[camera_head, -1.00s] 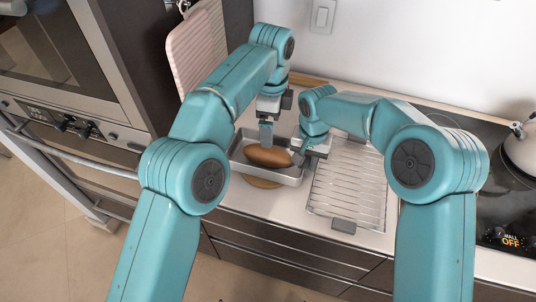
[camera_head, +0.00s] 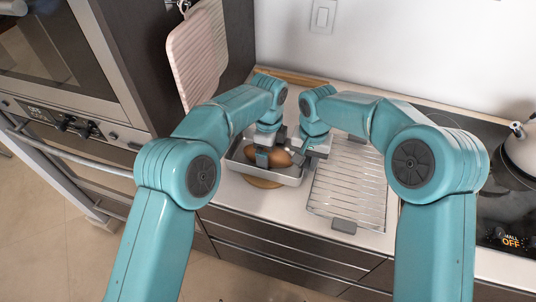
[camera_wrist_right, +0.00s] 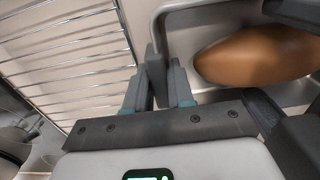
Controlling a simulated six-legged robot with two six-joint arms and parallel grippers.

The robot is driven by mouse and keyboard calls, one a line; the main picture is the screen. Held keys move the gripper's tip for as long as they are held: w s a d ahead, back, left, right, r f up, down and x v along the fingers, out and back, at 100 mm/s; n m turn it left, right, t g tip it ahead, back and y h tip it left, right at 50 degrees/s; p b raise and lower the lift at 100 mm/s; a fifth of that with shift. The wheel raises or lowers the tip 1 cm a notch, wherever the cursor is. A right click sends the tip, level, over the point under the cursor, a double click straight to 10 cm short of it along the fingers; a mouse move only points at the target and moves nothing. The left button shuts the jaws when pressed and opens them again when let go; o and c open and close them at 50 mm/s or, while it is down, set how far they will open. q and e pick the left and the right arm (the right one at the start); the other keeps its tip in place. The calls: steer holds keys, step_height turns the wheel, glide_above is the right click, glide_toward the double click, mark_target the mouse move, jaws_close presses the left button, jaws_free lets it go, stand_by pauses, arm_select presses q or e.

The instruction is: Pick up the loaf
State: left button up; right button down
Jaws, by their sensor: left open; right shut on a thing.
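The brown loaf (camera_head: 281,158) lies in a grey metal pan (camera_head: 285,180) on the counter. In the right wrist view the loaf (camera_wrist_right: 258,55) is at the upper right inside the pan (camera_wrist_right: 183,45). My right gripper (camera_head: 300,155) is at the pan's right end. In the right wrist view its fingers (camera_wrist_right: 158,78) are shut on the pan's wall, beside the loaf.
A wire rack (camera_head: 345,190) lies right of the pan. A stove with a pot (camera_head: 522,150) is at the right.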

arm_select(q)
steer(key=shift+s+f, duration=0.2)
steer(key=shift+f, duration=0.15)
arm_select(e)
steer(key=shift+r, duration=0.1)
